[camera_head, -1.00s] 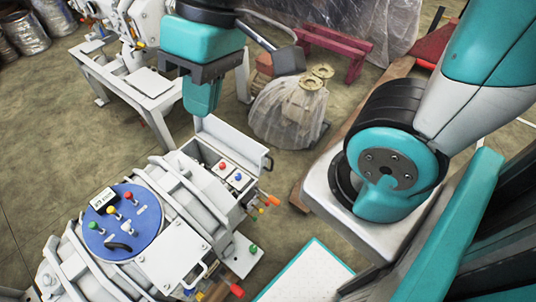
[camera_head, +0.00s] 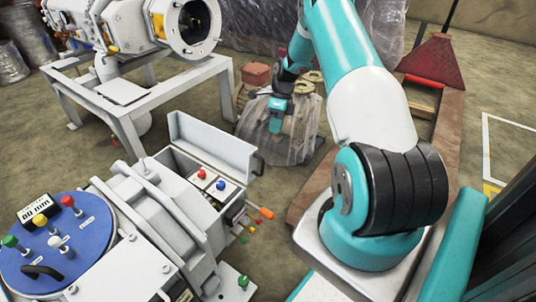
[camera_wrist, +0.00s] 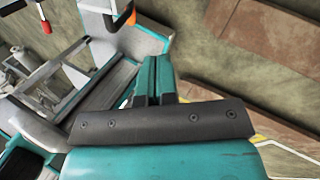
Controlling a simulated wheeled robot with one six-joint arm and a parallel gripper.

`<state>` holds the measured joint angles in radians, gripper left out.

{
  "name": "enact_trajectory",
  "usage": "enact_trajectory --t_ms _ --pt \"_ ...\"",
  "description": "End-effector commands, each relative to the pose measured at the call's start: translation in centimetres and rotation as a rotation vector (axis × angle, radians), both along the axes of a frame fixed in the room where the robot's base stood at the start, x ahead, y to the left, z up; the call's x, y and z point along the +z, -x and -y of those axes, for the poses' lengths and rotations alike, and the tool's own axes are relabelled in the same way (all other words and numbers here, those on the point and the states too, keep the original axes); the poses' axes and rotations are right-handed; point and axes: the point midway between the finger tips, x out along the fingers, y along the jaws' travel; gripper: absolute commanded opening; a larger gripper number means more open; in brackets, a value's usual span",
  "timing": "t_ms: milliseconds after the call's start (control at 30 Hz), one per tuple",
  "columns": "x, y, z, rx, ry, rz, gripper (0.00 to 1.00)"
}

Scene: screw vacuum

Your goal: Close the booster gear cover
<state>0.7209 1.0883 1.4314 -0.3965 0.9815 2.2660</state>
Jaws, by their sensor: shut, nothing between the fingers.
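A white box on the machine holds a red and a blue knob (camera_head: 211,180). Its hinged white cover (camera_head: 212,143) stands open and upright at the back edge, with a dark handle at its right end. I take this to be the booster gear cover. My gripper (camera_head: 276,120) is beyond the cover and to its right, pointing down in front of the plastic-wrapped bundle and apart from the cover. In the wrist view my gripper (camera_wrist: 154,65) has its two teal fingers together and empty. I cannot clearly make out the cover in the wrist view.
A blue round panel (camera_head: 55,240) with coloured knobs is at the left. An orange-tipped handle (camera_head: 262,212) sticks out right of the box. A white frame table (camera_head: 150,100) with machinery stands behind. A wrapped bundle (camera_head: 300,150) and a red pallet jack (camera_head: 435,60) lie farther back.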

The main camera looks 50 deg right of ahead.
Motion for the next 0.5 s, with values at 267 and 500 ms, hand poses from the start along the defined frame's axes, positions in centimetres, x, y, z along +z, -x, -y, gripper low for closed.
enact_trajectory --t_ms 267,500 --pt "-4.6 0.7 -2.1 0.002 -0.002 -0.002 0.00" --pt "-9.1 1.5 -4.2 0.005 -0.002 -0.001 0.00"
